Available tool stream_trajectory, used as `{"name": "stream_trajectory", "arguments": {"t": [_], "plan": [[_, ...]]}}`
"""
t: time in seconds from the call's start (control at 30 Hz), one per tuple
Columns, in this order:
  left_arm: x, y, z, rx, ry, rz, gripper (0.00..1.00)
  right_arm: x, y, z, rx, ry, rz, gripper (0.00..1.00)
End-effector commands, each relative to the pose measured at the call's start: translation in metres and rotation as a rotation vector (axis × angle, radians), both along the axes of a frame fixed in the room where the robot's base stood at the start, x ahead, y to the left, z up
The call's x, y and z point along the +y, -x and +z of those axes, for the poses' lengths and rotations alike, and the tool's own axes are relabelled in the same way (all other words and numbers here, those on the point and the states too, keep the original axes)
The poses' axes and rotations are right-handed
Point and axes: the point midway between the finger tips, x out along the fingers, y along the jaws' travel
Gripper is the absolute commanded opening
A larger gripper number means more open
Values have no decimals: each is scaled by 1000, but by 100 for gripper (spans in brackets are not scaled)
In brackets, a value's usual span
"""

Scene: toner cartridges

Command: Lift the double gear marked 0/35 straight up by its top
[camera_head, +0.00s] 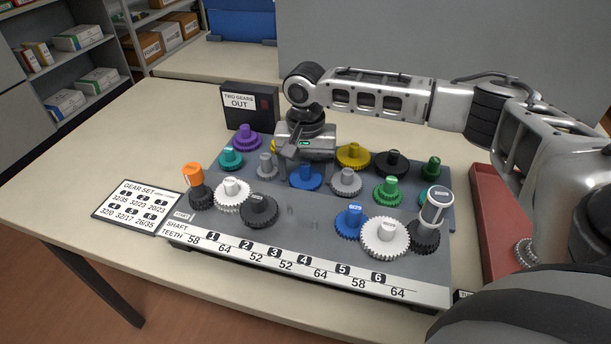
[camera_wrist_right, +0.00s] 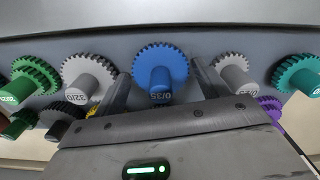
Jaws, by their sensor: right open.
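The blue gear marked 0/35 (camera_wrist_right: 161,72) has a toothed rim and a round post on top, with the marking on the post's end. In the head view this blue gear (camera_head: 306,180) stands in the middle of the back rows, its top partly hidden by my gripper. My right gripper (camera_head: 304,163) is open and points down over it. In the wrist view the two fingers lie on either side of the blue post, with a gap showing on both sides. Nothing is held. My left gripper is out of view.
A grey gear marked 32/0 (camera_wrist_right: 86,76) and another grey gear (camera_wrist_right: 234,74) flank the blue one closely. Several other coloured gears share the grey board (camera_head: 300,215). A black "two gears out" box (camera_head: 250,104) stands behind; a red tray (camera_head: 492,215) lies at right.

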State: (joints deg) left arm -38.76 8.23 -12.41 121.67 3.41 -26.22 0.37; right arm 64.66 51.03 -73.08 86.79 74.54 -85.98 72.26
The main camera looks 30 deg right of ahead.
Motion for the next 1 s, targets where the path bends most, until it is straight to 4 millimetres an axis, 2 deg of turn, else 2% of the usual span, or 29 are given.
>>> {"name": "stream_trajectory", "arguments": {"t": [0.17,0.2,0.3,0.57,0.73,0.9,1.0], "plan": [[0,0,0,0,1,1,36,0,0,0,0,0,1,73],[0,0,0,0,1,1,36,0,0,0,0,0,1,62],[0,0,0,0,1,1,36,0,0,0,0,0,1,39],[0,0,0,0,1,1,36,0,0,1,0,0,1,39],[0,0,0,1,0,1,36,0,-1,8,-2,-1,1,39],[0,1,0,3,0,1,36,1,-1,32,-3,-3,0,39],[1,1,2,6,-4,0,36,3,14,50,-3,-1,3,39]]}}
